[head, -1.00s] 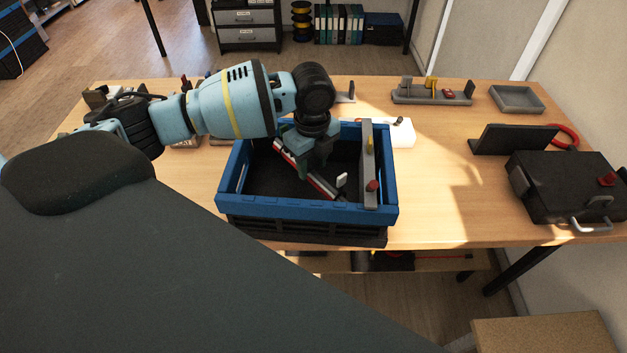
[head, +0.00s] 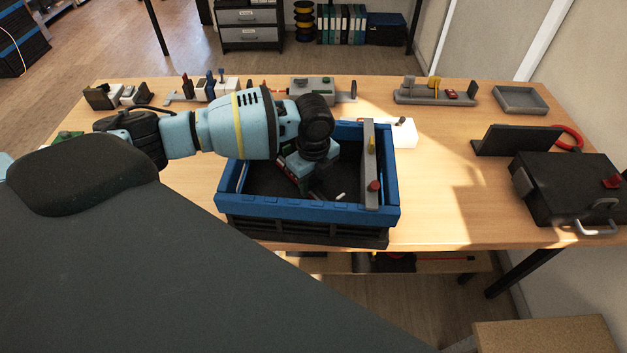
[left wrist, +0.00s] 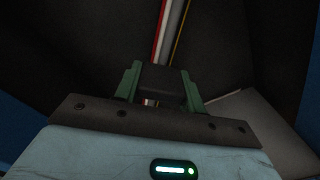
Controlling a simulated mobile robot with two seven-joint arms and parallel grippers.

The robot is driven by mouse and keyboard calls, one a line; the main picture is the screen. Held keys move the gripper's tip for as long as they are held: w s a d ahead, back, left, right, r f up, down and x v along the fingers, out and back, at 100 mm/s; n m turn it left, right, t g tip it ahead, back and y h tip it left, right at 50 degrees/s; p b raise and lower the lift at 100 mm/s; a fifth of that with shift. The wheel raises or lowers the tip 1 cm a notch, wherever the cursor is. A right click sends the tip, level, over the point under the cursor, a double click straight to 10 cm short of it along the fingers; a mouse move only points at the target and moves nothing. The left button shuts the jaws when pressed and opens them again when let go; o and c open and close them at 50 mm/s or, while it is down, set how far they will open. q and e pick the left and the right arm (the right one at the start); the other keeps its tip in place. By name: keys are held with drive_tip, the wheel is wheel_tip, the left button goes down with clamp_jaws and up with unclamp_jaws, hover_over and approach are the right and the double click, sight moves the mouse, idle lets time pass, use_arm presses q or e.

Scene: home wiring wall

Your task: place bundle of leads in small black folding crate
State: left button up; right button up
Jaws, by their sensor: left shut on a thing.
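The folding crate (head: 290,211) stands on the table, with a black lower part and blue upper walls. My left gripper (head: 302,184) reaches down inside it, low and near its middle. It is shut on the bundle of leads (head: 340,196), of which only a pale end and a dark piece show beside the fingers in the head view. In the left wrist view, the red, white and yellow leads (left wrist: 167,35) run upward from between the green fingers (left wrist: 160,88). The crate's dark floor lies close below. Whether the bundle touches it I cannot tell. My right gripper is out of view.
A grey bar with a red knob (head: 369,155) lies along the crate's right wall. A black case (head: 570,190) and a grey tray (head: 519,99) are at the right. The table between crate and case is clear.

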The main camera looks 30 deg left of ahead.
use_arm(q)
drive_tip(key=shift+f, duration=0.15)
drive_tip(key=o, duration=1.1)
wheel_tip(320, 180, up, 12)
drive_tip(key=shift+r+p, duration=0.2)
drive_tip(key=shift+p, duration=0.25)
drive_tip(key=shift+f, duration=0.1)
